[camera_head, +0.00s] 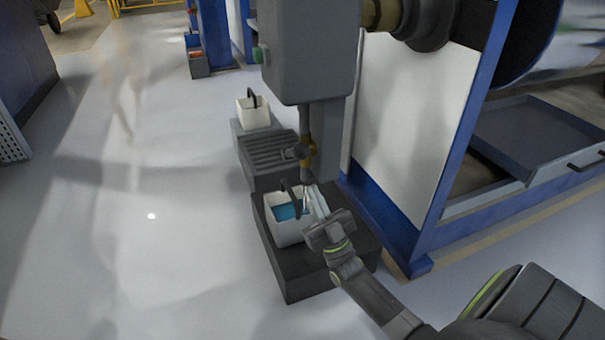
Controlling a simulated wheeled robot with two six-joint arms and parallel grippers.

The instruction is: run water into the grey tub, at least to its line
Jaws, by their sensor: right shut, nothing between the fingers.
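A pale grey-white tub (287,232) with a dark upright handle stands on a dark block, below the tap. Blue water (287,211) shows inside it; I cannot make out a fill line. The brass tap (305,152) hangs on a dark pipe under a grey box, with its spout above the tub's right side. My right gripper (314,199) is shut and empty at the tub's right rim, just below the spout. It hides part of that rim, and I cannot tell whether it touches the tub. My left gripper is out of view.
A second pale tub (254,115) with a black handle stands farther back, behind a ribbed grey grate (269,151). A blue machine frame (398,235) stands close on the right. The floor (130,220) at left is clear.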

